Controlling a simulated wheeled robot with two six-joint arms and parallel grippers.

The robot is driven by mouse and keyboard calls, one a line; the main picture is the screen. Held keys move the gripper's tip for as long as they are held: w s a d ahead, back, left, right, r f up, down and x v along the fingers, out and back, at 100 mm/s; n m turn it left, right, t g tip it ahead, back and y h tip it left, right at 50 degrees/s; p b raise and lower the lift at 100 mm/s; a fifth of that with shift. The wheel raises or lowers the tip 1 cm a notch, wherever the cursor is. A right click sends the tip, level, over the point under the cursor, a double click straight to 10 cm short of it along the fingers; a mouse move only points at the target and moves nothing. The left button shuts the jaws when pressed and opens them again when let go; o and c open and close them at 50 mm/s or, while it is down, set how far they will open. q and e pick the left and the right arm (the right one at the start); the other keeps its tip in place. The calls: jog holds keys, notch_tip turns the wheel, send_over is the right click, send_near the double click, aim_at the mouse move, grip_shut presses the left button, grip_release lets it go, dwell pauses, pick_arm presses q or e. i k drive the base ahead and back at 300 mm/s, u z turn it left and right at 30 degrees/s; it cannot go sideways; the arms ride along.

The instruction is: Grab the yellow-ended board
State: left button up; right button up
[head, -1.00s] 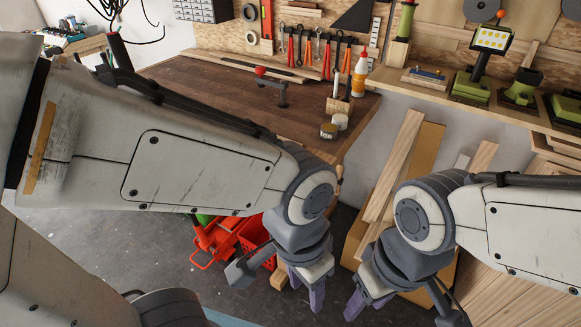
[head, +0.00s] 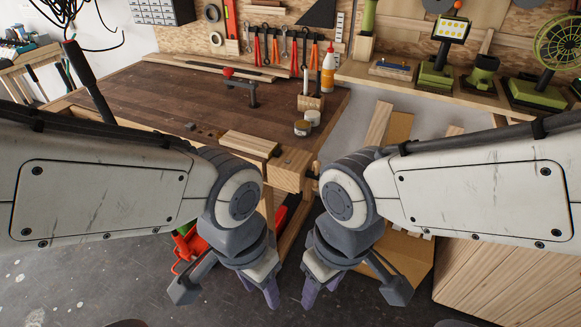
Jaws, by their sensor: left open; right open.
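No board with a clearly yellow end can be picked out. Pale wooden boards lean under the wall shelf, one of them a narrow board (head: 379,122) next to a wider tan panel (head: 399,130); my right arm hides their lower parts. My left gripper (head: 258,288) is open and empty, pointing down in front of the bench's near right corner. My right gripper (head: 321,287) is open and empty close beside it on the right. Both grippers are in front of the boards' side of the bench and apart from them.
The dark workbench (head: 170,98) carries a wooden vise jaw, small jars (head: 302,128) and a glue bottle (head: 328,68). A red crate (head: 188,255) is partly hidden behind my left gripper. Wood-faced boxes or panels (head: 500,270) fill the lower right. Grey floor (head: 90,275) is clear at lower left.

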aim_at(255, 145)
jog(key=z, duration=0.5)
jog(key=k, duration=0.6)
jog(key=z, duration=0.65)
jog(key=i, duration=1.2)
jog(key=u, duration=0.9)
jog(key=i, duration=0.9)
jog(key=u, duration=1.1)
jog(key=i, duration=0.2)
jog(key=u, duration=0.1)
